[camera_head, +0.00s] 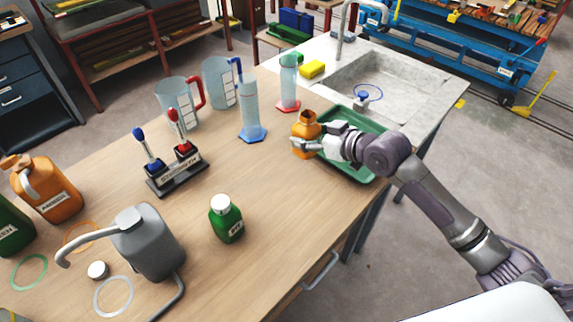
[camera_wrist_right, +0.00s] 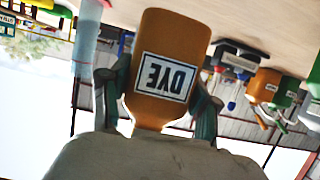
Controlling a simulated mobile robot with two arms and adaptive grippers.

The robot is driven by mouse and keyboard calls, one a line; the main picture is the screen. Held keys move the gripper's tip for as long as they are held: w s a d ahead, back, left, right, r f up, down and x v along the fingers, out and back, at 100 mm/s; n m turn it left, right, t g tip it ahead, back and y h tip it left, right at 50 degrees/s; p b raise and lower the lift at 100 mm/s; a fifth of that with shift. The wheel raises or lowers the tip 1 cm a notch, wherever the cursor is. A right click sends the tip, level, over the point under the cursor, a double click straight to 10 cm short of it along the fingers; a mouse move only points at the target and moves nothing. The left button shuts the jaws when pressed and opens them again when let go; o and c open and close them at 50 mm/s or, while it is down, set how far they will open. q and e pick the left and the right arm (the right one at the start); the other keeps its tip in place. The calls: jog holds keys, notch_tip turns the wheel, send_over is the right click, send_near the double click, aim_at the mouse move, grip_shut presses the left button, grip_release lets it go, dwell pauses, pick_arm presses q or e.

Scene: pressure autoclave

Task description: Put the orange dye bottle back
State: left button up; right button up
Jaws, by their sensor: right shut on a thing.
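The orange dye bottle (camera_head: 306,141) is upright at the left edge of the green tray, with an open, uncapped neck. My right gripper (camera_head: 306,147) is shut around it from the right. In the right wrist view the bottle (camera_wrist_right: 165,65) appears upside down with its DYE label facing the camera, between the two fingers of my right gripper (camera_wrist_right: 155,95). I cannot tell whether its base touches the table. A white cap (camera_head: 97,270) lies at the front left of the table. The orange ring (camera_head: 82,237) lies partly behind the grey can. My left gripper is not in view.
The green tray (camera_head: 358,172) lies beside the sink. A capped green bottle (camera_head: 226,219), a grey spouted can (camera_head: 148,243), and a stirrer stand (camera_head: 178,176) are on the table. Cylinders (camera_head: 250,112) and jugs (camera_head: 180,104) stand behind. The wood right of the green bottle is clear.

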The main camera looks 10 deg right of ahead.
jog(key=a+f, duration=0.1)
jog(key=a, duration=0.1)
jog(key=s+a+f, duration=0.1)
jog(key=a+f+p, duration=0.1)
jog(key=a, duration=0.1)
jog(key=shift+s+a+f, duration=0.15)
jog(key=shift+s+a, duration=0.2)
jog(key=shift+a+f, duration=0.1)
jog(key=shift+f, duration=0.1)
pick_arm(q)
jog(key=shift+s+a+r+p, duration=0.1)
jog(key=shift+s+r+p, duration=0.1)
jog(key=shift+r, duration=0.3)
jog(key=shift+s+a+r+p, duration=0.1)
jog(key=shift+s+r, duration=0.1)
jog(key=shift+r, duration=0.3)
pick_arm(e)
jog(key=shift+f, duration=1.95)
jog(key=o, duration=1.4)
jog(key=shift+o, duration=0.2)
jog(key=shift+s, duration=0.1)
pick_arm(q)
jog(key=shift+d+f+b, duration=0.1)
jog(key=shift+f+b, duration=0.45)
pick_arm(e)
jog(key=v, duration=1.2)
